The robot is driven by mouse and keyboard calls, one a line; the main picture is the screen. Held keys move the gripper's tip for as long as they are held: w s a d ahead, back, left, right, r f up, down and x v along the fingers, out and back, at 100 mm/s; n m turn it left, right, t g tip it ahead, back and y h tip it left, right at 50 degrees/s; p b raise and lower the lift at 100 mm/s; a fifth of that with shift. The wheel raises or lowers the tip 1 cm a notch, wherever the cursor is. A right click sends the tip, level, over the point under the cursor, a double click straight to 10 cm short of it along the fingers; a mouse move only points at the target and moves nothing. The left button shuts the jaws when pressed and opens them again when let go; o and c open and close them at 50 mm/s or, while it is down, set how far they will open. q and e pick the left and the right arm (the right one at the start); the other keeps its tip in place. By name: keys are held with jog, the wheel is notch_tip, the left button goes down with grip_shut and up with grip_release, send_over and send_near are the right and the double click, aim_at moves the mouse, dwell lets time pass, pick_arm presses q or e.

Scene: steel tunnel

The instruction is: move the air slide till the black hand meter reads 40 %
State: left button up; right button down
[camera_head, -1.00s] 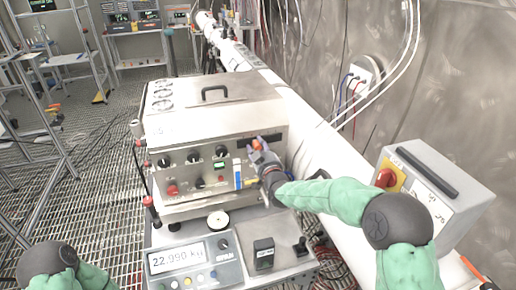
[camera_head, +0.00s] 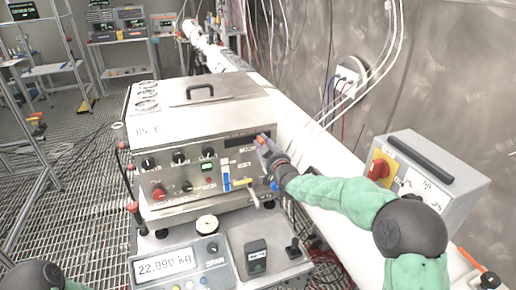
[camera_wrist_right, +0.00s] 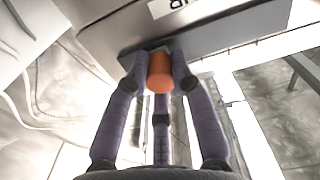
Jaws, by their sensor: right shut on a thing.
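The orange handle (camera_head: 262,138), apparently the air slide, is at the right end of a dark slot in the front panel of the steel box (camera_head: 175,135). My right gripper (camera_head: 264,145) is shut on it, with fingers around it. The right wrist view shows the orange handle (camera_wrist_right: 160,72) between the purple-grey fingers, against the box. My left gripper is out of view; only part of my left arm shows at bottom left.
A scale display (camera_head: 166,264) reads 22.990 kg, front left of the meter. A grey box with a red switch (camera_head: 379,169) stands right, near my right forearm.

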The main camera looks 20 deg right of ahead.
jog(key=shift+r, duration=0.15)
jog(key=c, duration=1)
grip_release()
jog(key=shift+c, duration=0.2)
jog(key=s, duration=1.2)
jog(key=shift+d, duration=0.2)
